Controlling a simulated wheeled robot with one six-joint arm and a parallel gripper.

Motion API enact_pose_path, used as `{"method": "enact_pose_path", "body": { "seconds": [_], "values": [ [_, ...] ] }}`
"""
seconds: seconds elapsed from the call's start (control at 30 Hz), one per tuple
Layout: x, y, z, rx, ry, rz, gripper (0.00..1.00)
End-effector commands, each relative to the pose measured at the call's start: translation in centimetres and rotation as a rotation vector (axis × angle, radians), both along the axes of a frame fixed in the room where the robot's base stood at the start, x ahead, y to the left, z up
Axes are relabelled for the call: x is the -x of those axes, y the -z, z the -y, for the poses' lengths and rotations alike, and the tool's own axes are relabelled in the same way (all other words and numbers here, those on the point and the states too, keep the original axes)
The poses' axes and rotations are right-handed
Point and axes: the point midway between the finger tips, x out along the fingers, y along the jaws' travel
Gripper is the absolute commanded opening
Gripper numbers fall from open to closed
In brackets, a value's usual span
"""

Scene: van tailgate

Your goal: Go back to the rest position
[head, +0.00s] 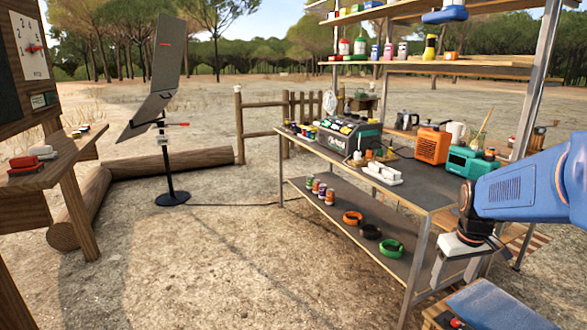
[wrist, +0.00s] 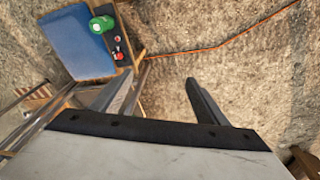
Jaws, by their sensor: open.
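My gripper (head: 455,268) hangs at the right of the head view, at the end of my blue arm, in front of the metal workbench. Its two fingers point down and stand apart, with nothing between them. In the wrist view my gripper (wrist: 160,92) also shows its fingers spread, with bare sandy ground beyond them. A blue padded top (head: 497,305) lies below and to the right of the gripper; it also shows at the upper left of the wrist view (wrist: 75,42).
The workbench (head: 425,186) carries an orange box (head: 432,146), a teal box (head: 470,160) and other items. Its lower shelf holds several cans and rings. A black stand (head: 172,197) with tilted panels and a wooden board table (head: 45,170) stand left. The sandy ground between is clear.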

Motion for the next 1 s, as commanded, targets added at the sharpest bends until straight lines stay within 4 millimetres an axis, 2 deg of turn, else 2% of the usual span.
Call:
{"method": "enact_pose_path", "body": {
  "seconds": [0.03, 0.2, 0.5, 0.8, 1.0],
  "values": [
    [0.7, -0.8, -1.6, 0.002, -0.007, 0.015, 0.68],
    [3.3, -2.5, -6.0, -0.001, -0.01, 0.061, 0.68],
    [9.0, -4.2, -12.5, -0.024, -0.015, 0.139, 0.68],
    [14.7, -4.2, -16.7, -0.063, -0.02, 0.206, 0.68],
    [16.6, -3.9, -17.7, -0.08, -0.02, 0.228, 0.68]
  ]
}}
